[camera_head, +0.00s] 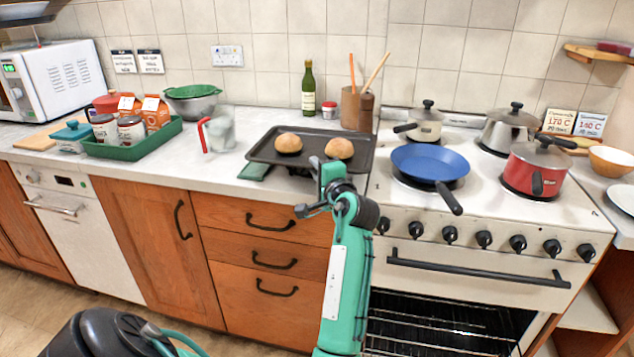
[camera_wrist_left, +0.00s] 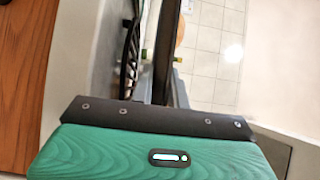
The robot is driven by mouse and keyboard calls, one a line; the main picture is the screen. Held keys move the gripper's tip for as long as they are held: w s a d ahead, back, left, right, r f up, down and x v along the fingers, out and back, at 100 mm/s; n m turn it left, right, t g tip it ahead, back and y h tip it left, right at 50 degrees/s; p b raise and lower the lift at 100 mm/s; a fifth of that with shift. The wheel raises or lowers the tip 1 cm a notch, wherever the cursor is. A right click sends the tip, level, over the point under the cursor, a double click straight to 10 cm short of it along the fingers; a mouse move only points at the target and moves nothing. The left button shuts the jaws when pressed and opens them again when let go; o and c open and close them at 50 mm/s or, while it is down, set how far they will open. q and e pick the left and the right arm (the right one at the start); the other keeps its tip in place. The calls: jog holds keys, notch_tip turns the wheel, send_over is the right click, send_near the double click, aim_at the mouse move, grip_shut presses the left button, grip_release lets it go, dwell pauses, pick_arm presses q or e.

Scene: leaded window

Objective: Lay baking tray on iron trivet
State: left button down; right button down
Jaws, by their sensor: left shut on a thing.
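The dark baking tray (camera_head: 262,148) carries two round buns (camera_head: 288,143) and is over the worktop left of the cooker. My left gripper (camera_head: 325,185) is at its front edge. In the left wrist view the tray (camera_wrist_left: 166,50) shows edge-on between the fingers (camera_wrist_left: 161,90), which are shut on it. A black iron piece, which looks like the trivet (camera_wrist_left: 130,45), shows beside the tray's underside in that view. In the head view the tray and gripper mostly hide it. I cannot tell whether tray and trivet touch. My right gripper is not in view.
A green flat item (camera_head: 255,171) lies at the tray's left front corner. A measuring jug (camera_head: 220,132) stands to the left, a utensil pot (camera_head: 350,105) and bottle (camera_head: 308,88) behind. The blue pan (camera_head: 430,162) on the cooker is close on the right.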

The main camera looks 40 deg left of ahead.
pick_arm(q)
notch_tip(320, 180, down, 3)
jog(key=shift+r, duration=0.1)
jog(key=shift+f, duration=0.2)
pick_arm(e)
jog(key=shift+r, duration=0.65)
pick_arm(q)
jog(key=c, duration=1.8)
grip_release()
jog(key=shift+f, duration=0.2)
jog(key=shift+o, duration=0.8)
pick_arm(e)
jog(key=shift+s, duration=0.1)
pick_arm(q)
jog(key=shift+r, duration=0.1)
